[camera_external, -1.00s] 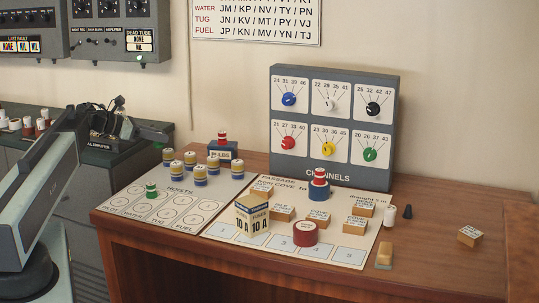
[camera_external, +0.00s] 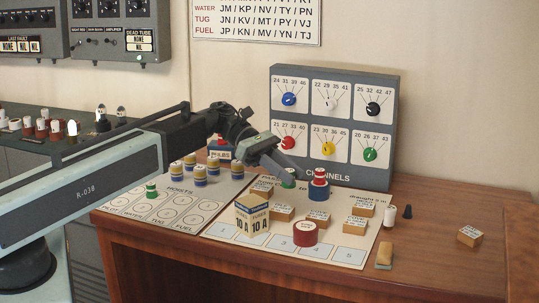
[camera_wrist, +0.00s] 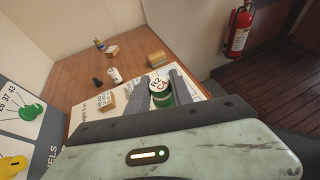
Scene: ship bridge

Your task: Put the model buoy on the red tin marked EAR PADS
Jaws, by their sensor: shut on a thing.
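My gripper (camera_external: 284,172) is shut on a small green piece with a white lettered top, the model buoy (camera_wrist: 161,94), which sits between the two fingers in the wrist view. In the external view the buoy (camera_external: 289,181) is partly hidden by the fingers, in front of the channels panel and left of a blue tin. A round red tin (camera_external: 304,236) stands at the front of the passage sheet, nearer the camera than my gripper. Its lettering is too small to read. Nothing shows on its top.
The blue tin (camera_external: 318,193) bears a red-and-white piece. A 10 A fuse box (camera_external: 252,215) stands left of the red tin. Several lettered wooden blocks (camera_external: 357,224) lie on the sheet. Blue-and-yellow pieces (camera_external: 200,176) stand at left. The desk's right side is mostly clear.

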